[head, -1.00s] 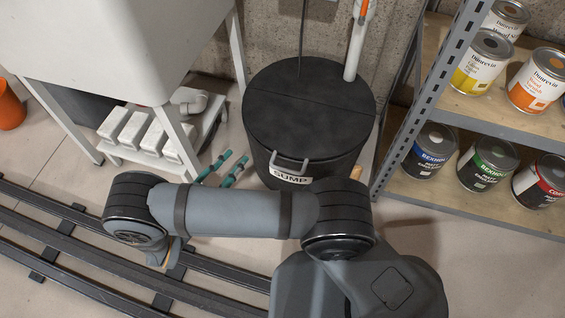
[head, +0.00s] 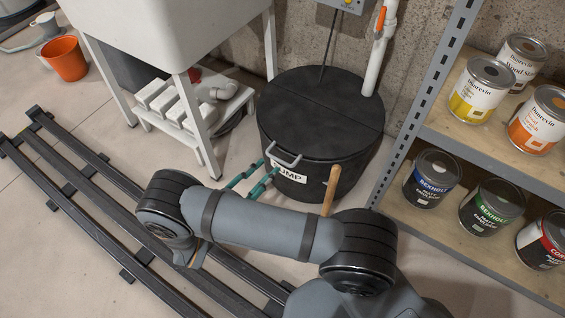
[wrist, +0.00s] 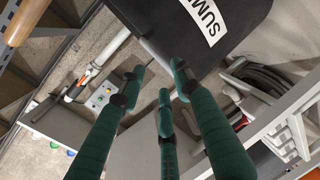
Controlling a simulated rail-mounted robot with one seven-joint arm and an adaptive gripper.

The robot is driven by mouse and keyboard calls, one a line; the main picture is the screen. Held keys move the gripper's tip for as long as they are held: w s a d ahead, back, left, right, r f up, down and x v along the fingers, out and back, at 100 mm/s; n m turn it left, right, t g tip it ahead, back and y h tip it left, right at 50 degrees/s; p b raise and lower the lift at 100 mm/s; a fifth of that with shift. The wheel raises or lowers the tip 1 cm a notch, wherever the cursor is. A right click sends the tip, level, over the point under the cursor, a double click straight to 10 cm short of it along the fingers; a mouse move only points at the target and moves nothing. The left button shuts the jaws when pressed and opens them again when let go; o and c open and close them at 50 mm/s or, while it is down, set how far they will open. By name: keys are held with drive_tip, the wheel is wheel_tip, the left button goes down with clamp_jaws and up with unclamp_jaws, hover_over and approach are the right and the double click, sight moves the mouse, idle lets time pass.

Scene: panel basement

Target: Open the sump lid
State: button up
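The sump (head: 320,135) is a round black tub under a flat black lid (head: 335,95) with a seam across it. The lid is shut. A grey bar handle (head: 284,160) sits at its front edge, above a white SUMP label (head: 291,174). My gripper (head: 255,174) has teal fingers just left of the label, below and left of the handle; one overlaps the label's left end. In the wrist view the fingers (wrist: 158,79) are spread with nothing between them. The black sump side and label (wrist: 203,17) lie beyond them.
A wooden shaft (head: 330,190) stands in front of the sump. A metal shelf with paint cans (head: 490,206) is close on the right. A white sink (head: 170,35) on legs and a low rack (head: 190,125) stand left. A white pipe (head: 378,60) rises behind the lid.

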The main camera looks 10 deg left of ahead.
sight(278, 159)
drive_tip(key=shift+b+x, duration=1.25)
drive_tip(key=shift+x, duration=2.6)
drive_tip(key=shift+c, duration=0.7)
clamp_jaws()
